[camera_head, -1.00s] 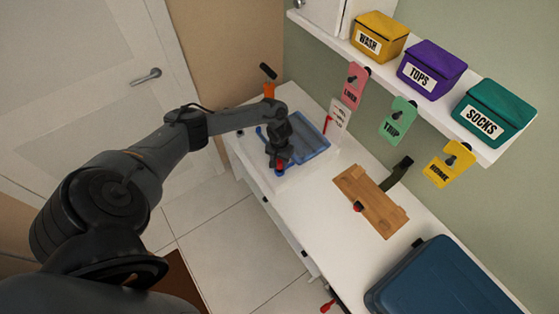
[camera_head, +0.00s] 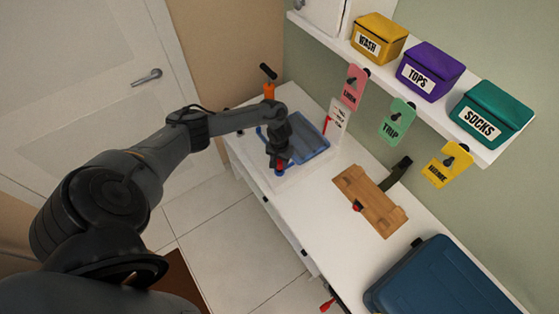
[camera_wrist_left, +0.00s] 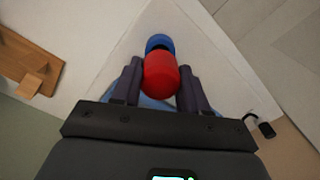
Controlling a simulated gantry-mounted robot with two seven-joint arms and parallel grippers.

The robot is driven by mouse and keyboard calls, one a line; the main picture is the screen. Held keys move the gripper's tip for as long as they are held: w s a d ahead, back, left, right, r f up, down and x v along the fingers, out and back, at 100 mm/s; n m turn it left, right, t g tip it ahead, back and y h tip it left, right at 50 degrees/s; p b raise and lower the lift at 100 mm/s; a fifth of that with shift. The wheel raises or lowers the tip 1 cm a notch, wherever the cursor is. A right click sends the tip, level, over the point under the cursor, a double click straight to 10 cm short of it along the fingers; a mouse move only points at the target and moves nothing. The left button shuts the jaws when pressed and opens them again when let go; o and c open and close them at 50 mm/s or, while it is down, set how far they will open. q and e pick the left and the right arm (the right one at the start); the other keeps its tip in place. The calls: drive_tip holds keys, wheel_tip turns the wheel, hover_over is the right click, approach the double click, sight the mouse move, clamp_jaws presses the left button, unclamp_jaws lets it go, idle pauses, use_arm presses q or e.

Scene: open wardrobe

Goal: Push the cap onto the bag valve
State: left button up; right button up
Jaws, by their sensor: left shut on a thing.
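My left gripper (camera_head: 279,164) reaches down at the near edge of the blue bag (camera_head: 312,143). It is shut on the red cap, whose rounded body (camera_wrist_left: 160,76) shows between the two dark fingers in the left wrist view. The blue bag valve (camera_wrist_left: 159,42) lies just beyond the cap's end, in line with it, with a dark band between them. I cannot tell how far the cap sits on the valve. In the head view the cap is a small red spot (camera_head: 280,168) at the fingertips. My right gripper is out of view.
A wooden board (camera_head: 370,200) lies on the white counter, with a dark blue suitcase (camera_head: 440,285) nearer. An orange-handled pump (camera_head: 269,90) stands behind the bag. Hanging tags and a shelf with labelled boxes (camera_head: 431,70) line the wall.

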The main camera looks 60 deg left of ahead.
sight(280, 165)
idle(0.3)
use_arm(q)
drive_tip(key=shift+f+b, duration=0.3)
drive_tip(key=shift+f, duration=0.4)
drive_tip(key=shift+f+b, duration=0.4)
drive_tip(key=shift+f, duration=0.45)
drive_tip(key=o, duration=1.2)
drive_tip(key=shift+o, duration=0.2)
drive_tip(key=shift+r, duration=0.1)
drive_tip(key=shift+r, duration=0.5)
wheel_tip(280, 165, up, 9)
drive_tip(key=shift+f+p, duration=0.15)
drive_tip(key=shift+p, duration=1.05)
drive_tip(key=shift+r, duration=0.55)
